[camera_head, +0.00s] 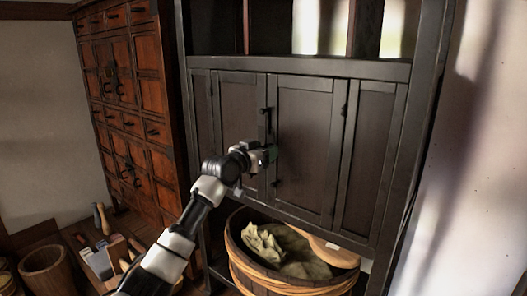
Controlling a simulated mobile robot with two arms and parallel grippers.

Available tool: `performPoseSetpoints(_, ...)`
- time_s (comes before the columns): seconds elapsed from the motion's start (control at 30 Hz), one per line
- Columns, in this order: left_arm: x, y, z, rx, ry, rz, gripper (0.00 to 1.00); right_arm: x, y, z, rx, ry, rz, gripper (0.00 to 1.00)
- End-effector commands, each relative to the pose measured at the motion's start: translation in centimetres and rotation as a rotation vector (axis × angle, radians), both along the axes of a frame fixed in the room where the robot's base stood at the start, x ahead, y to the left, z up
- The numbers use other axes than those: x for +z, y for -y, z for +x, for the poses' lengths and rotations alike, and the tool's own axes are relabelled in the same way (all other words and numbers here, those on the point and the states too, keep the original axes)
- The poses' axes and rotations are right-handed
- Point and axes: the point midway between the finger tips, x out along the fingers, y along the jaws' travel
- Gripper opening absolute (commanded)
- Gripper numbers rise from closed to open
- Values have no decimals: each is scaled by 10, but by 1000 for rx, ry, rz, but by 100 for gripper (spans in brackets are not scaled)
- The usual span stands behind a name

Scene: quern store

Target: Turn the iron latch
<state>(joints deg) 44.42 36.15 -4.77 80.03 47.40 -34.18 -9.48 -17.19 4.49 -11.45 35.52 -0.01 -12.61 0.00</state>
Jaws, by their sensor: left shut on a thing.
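The iron latch (265,122) is a small dark upright piece on the dark cabinet, at the meeting edge of its doors. My left gripper (269,154) reaches up from below and is shut at the latch's lower part, against the cabinet front. The gripper hides the part it holds. The cabinet door (305,140) to the right of the latch looks closed. My right gripper is out of view.
A wooden tub (250,273) with cloth (262,245) stands below the doors. A reddish drawer chest (124,70) is at the left. A wooden bucket (47,272) and tools stand at the lower left.

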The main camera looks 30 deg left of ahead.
Motion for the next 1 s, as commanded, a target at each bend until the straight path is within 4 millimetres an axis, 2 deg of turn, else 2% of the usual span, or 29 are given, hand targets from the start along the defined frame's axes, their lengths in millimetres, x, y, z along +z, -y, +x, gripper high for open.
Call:
performPoseSetpoints(0.03,-2,1,0,-2,-5,-5,32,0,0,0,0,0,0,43)
performPoseSetpoints(0.07,-2,1,0,-2,-5,-5,57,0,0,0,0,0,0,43)
performPoseSetpoints(0.2,-2,1,0,-2,-4,-4,78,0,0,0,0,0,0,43)
performPoseSetpoints(0.23,-2,1,0,-2,-3,-3,81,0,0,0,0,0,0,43)
performPoseSetpoints(0.5,-1,0,-1,-1,-1,-1,81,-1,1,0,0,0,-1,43)
performPoseSetpoints(0.63,-3,-1,-11,-1,1,0,81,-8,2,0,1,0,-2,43)
performPoseSetpoints(1.0,-6,-6,-80,-1,-2,3,81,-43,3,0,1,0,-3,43)
